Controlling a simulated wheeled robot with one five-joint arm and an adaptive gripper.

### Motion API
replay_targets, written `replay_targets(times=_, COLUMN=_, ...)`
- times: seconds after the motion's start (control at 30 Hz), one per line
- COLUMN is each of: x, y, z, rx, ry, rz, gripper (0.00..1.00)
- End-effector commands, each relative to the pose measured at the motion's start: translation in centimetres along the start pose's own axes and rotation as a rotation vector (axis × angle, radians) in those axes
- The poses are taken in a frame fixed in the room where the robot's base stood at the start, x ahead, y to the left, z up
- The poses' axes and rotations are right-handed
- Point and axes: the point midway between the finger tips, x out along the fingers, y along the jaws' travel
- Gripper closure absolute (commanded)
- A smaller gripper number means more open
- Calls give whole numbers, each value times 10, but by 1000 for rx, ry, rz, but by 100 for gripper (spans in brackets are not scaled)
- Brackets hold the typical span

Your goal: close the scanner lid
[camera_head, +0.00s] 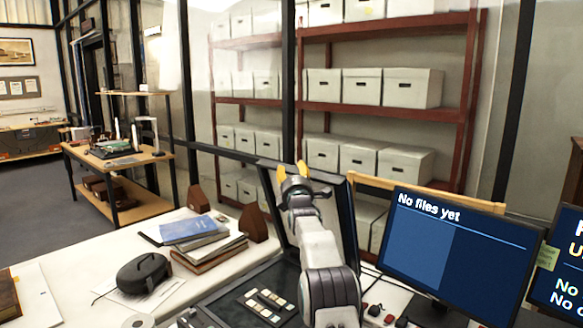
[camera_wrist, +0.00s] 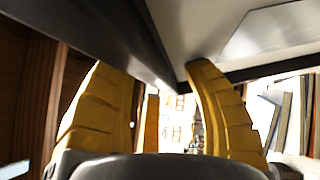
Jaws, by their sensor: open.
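The scanner lid (camera_head: 339,214) stands raised, a dark panel upright behind my arm in the head view. The scanner bed (camera_head: 235,290) lies open in front of it, with several small pale slides on it. My gripper (camera_head: 291,171) is open, its yellow fingers up at the lid's top edge; my arm hides the lid's middle. In the wrist view my gripper (camera_wrist: 160,85) shows its fingers spread with nothing held between them. A dark edge, which looks like the lid's, crosses just beyond the fingers; I cannot tell whether they touch it.
A monitor (camera_head: 455,255) reading "No files yet" stands right of the lid. Left on the white table are a blue folder on books (camera_head: 190,232), a dark rounded device (camera_head: 150,272) and brown wooden bookends (camera_head: 253,224). Shelves of white boxes (camera_head: 372,86) stand behind.

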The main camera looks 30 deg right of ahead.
Motion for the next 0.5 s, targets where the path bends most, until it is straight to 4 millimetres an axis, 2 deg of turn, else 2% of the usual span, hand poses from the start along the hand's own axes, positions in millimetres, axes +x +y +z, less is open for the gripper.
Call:
replay_targets(times=0.3, x=1, y=0, z=0, rx=0, ry=0, rz=0, gripper=53)
replay_targets(times=0.5, x=0, y=0, z=0, rx=0, ry=0, rz=0, gripper=71)
